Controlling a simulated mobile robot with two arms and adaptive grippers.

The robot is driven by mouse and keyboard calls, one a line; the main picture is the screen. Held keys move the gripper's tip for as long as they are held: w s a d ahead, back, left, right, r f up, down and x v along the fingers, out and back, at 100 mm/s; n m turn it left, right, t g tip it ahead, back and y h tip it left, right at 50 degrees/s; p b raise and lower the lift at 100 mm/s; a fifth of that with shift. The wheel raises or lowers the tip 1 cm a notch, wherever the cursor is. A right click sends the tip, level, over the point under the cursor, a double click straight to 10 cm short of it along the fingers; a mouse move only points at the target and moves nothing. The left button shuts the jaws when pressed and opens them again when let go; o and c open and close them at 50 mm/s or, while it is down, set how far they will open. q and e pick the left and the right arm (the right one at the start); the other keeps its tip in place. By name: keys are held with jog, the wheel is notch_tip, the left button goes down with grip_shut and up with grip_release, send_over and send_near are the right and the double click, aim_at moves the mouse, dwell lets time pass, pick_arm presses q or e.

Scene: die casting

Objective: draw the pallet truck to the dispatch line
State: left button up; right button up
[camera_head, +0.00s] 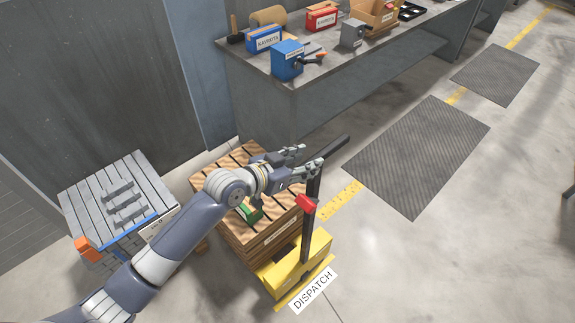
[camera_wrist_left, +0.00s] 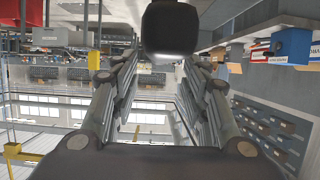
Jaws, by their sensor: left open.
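The yellow pallet truck (camera_head: 318,248) stands on the floor at the lower middle of the head view, at the end of stacked wooden pallets (camera_head: 240,235). Its dark upright post (camera_head: 311,220) carries a dark handle bar (camera_head: 336,147) at the top and a red part (camera_head: 306,203) lower down. A white DISPATCH sign (camera_head: 314,290) lies by its base. My left gripper (camera_head: 311,157) is open beside the top of the post. In the left wrist view, a dark bar end (camera_wrist_left: 170,28) shows beyond the open fingers (camera_wrist_left: 155,80). Contact cannot be told. My right gripper is out of view.
A grey slatted pallet (camera_head: 85,207) with metal parts stands at left. Dark mats (camera_head: 415,155) lie on the right. The floor at lower right is clear. A yellow floor line (camera_head: 340,203) passes nearby.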

pick_arm(q)
jog(key=v, duration=0.6)
jog(key=shift+s+a+r, duration=0.1)
jog(key=shift+s+a, duration=0.1)
jog(key=shift+a, duration=0.05)
